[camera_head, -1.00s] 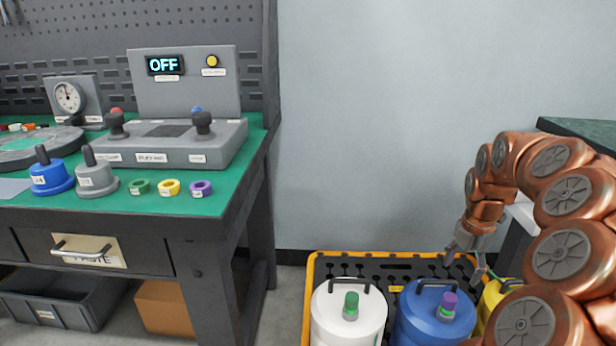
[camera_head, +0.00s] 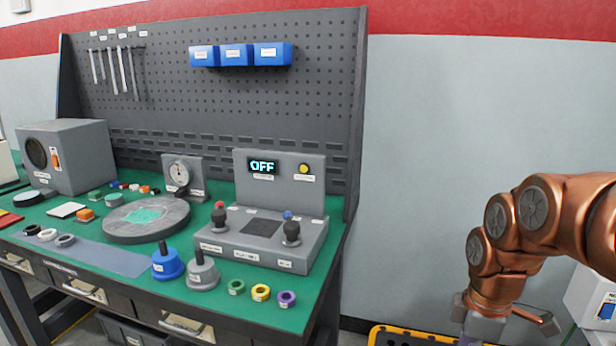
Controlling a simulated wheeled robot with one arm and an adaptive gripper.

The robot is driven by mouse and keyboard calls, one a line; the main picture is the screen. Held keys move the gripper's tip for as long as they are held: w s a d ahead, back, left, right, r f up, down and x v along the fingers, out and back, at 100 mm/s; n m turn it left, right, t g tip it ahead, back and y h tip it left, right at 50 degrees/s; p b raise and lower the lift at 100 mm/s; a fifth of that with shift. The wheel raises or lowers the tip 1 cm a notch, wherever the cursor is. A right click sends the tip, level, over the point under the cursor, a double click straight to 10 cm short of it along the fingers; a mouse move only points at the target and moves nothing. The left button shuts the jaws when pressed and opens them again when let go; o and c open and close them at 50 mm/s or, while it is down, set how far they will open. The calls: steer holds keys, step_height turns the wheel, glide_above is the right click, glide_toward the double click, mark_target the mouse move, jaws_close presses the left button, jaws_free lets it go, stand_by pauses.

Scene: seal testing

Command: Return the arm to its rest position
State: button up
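My copper arm (camera_head: 535,225) enters from the right edge, in front of the bare grey wall. My gripper (camera_head: 510,318) is at its lower end, low in the picture at the right, clear of the workbench. Two finger parts show, one at the left and one stretched out to the right, so it looks spread. Nothing shows between the fingers, but their lower ends are partly hidden or cut off near the bottom edge.
A workbench with a green top (camera_head: 215,300) fills the left side. On it stand a test unit reading OFF (camera_head: 265,240), a gauge (camera_head: 182,175), a round plate (camera_head: 150,222) and several rings. A yellow-edged pallet (camera_head: 400,336) shows at the bottom. A white box (camera_head: 592,298) is at the right.

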steer(key=s+a+r+m+p, duration=0.5)
steer(key=s+r+m+p, duration=0.1)
steer(key=s+r+p, duration=0.2)
steer(key=s+a+r+m+g+p, duration=0.1)
steer(key=s+a+r+m+p, duration=0.4)
steer(key=p, duration=0.7)
steer(key=s+r+m, duration=0.2)
steer(key=s+r, duration=0.2)
steer(key=s, duration=0.1)
steer(key=shift+r+g, duration=0.2)
steer(key=shift+g, duration=0.1)
